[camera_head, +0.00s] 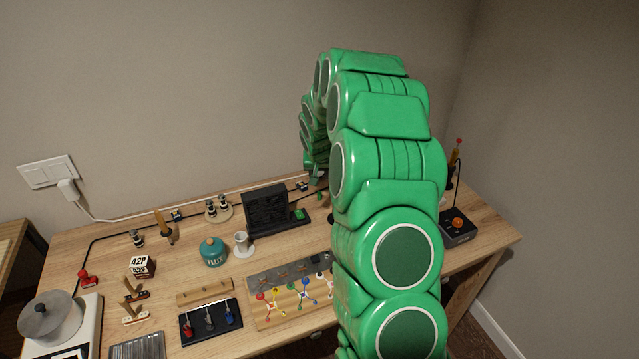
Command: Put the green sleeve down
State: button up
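I cannot clearly make out the green sleeve. A small green piece (320,196) shows just below my gripper, too small to identify. Another small green part (299,214) sits at the right foot of the black device.
A wooden board with coloured pegs (283,305), a black tool tray (211,324) and a white scale (60,325) line the front. A joystick box (457,229) is at right.

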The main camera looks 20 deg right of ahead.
jog(key=s+a+r+n+g, duration=0.1)
jog(key=s+a+r, duration=0.35)
jog(key=s, duration=0.35)
jog(key=s+a+r+g+y, duration=0.1)
jog(key=s+a+r, duration=0.2)
jog(key=s+r, duration=0.35)
jog(key=s+a+r+n+g, duration=0.1)
jog(key=s+a+r, duration=0.35)
jog(key=s, duration=0.35)
jog(key=s+a+r+g, duration=0.1)
jog(key=s+a, duration=0.1)
jog(key=s, duration=0.8)
jog(key=s+a+r+n+g, duration=0.1)
jog(key=s+a+r, duration=0.1)
jog(key=s, duration=0.8)
jog(key=s+a+r+n+g, duration=0.1)
jog(key=s, duration=0.9)
jog(key=shift+a+r+y, duration=0.25)
jog(key=shift+a+y, duration=0.15)
